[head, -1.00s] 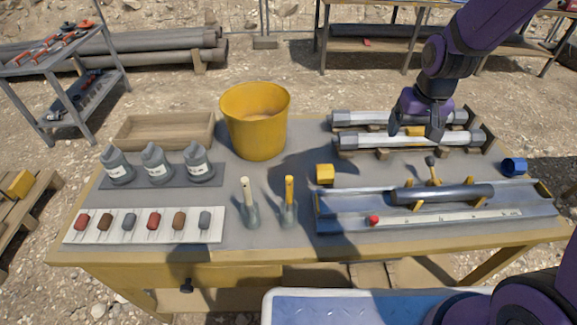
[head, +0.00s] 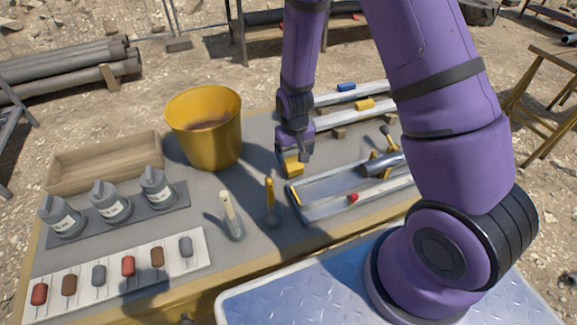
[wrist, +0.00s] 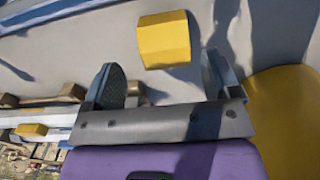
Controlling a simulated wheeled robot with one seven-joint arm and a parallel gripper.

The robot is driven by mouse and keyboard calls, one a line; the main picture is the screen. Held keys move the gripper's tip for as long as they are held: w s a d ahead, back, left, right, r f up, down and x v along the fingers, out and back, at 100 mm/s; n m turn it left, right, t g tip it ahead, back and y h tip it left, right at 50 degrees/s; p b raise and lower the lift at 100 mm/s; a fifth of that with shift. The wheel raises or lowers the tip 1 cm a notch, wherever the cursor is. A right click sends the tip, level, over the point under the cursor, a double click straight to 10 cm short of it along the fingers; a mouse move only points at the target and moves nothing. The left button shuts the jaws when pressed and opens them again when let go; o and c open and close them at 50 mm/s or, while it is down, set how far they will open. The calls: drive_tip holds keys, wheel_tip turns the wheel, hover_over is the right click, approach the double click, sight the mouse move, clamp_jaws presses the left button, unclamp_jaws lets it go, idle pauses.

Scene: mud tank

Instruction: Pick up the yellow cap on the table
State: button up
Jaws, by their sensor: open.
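The yellow cap (head: 292,165) sits on the grey tabletop between the yellow bucket and the metal tray, partly hidden by my gripper in the head view. In the wrist view the cap (wrist: 164,39) lies just beyond the fingertips, roughly in line with the gap between them. My gripper (head: 293,152) points down right over the cap. In the wrist view its two fingers (wrist: 160,75) are spread apart with nothing between them, so it is open and empty.
The yellow bucket (head: 205,128) stands close to the left of my gripper. The metal tray (head: 330,190) with a pipe and a red knob (head: 353,197) lies close on the right. Two upright tools, one yellow-handled (head: 270,195), stand in front. Grey bottles (head: 108,202) stand at left.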

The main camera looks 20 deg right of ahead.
sight(293, 160)
drive_tip(key=shift+w+a+f, duration=0.1)
drive_tip(key=shift+a+f, duration=0.05)
drive_tip(key=shift+f, duration=1.4)
drive_tip(key=shift+a+f, duration=0.1)
drive_tip(key=shift+f, duration=1.45)
drive_tip(key=c, duration=1)
